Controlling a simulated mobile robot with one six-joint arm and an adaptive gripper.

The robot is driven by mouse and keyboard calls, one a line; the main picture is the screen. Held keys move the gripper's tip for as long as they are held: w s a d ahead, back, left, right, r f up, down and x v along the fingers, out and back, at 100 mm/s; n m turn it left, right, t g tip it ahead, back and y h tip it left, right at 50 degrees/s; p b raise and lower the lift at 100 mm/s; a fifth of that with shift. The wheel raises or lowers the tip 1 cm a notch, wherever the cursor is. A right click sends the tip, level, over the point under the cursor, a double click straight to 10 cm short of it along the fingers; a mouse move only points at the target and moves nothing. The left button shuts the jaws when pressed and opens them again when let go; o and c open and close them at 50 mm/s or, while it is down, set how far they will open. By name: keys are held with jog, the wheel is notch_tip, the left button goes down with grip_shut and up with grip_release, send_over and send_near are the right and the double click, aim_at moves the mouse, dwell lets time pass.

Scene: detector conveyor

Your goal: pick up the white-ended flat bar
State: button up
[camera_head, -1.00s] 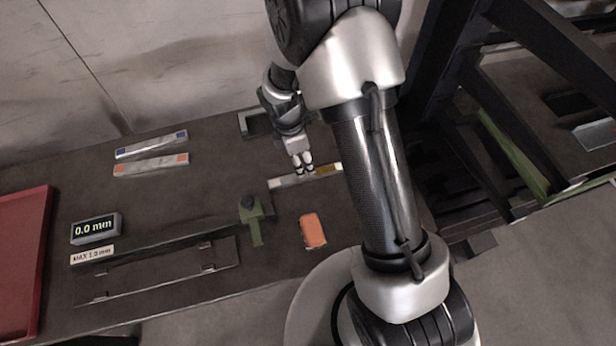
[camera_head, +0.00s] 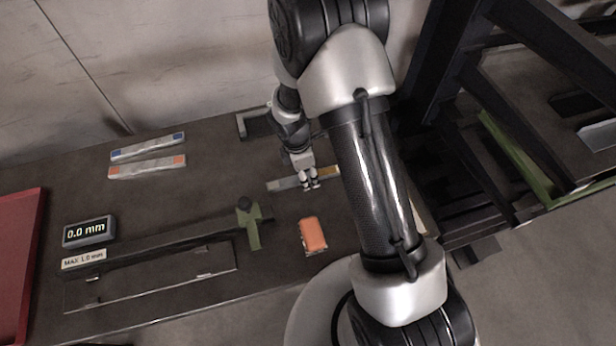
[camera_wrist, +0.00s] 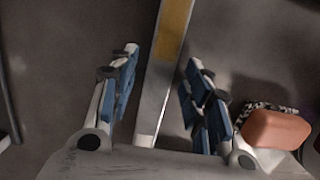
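The flat bar (camera_head: 284,184) with a white end and a yellow section lies on the dark bench, partly hidden by my fingers and arm in the head view. In the wrist view the bar (camera_wrist: 158,82) runs up and down the picture, its yellow section at the top and its white end near the palm. My gripper (camera_head: 309,184) is over the bar. In the wrist view my gripper (camera_wrist: 162,56) is open, with one blue-padded finger on each side of the bar and gaps on both sides. I cannot tell the exact height of the fingertips.
An orange block (camera_head: 313,235) lies in front of the bar, right of the fingers in the wrist view. A green clamp-like piece (camera_head: 250,225) stands left of it. Blue-ended (camera_head: 148,147) and orange-ended (camera_head: 147,167) bars, a gauge display (camera_head: 89,232) and a red tray (camera_head: 20,260) are farther left.

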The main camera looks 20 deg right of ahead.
grip_shut()
dwell(0.3)
dwell(0.5)
